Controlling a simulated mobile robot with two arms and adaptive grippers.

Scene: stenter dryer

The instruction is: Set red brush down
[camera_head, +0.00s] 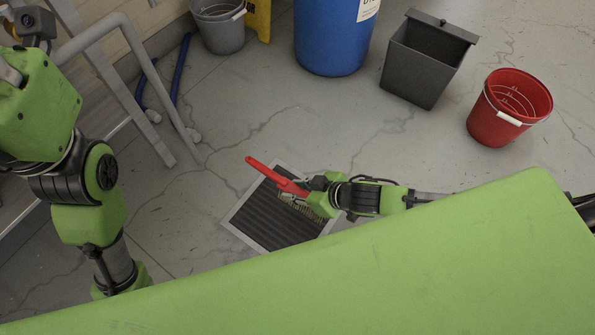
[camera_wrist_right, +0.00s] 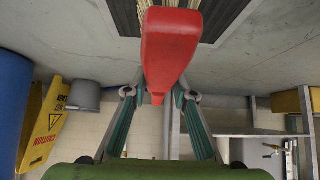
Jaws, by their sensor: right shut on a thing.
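The red brush (camera_head: 272,174) is over a dark ribbed mat with a light border (camera_head: 262,221) on the floor. Its handle points to the upper left, and its pale bristles face down to the mat. I cannot tell whether the bristles touch it. My right gripper (camera_head: 316,190) is shut on the brush near its head and hides part of it. In the right wrist view, the brush (camera_wrist_right: 170,48) sits between the two fingers (camera_wrist_right: 158,95), with the mat (camera_wrist_right: 225,15) behind it at the top. My left arm shows at the left, but its gripper is out of view.
A red bucket (camera_head: 490,125), a dark grey bin (camera_head: 420,70) and a blue drum (camera_head: 332,35) stand beyond the mat. A grey bucket (camera_head: 219,28) and a yellow caution sign (camera_head: 259,18) are at the back. A metal frame (camera_head: 120,75) stands at left. Floor around the mat is clear.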

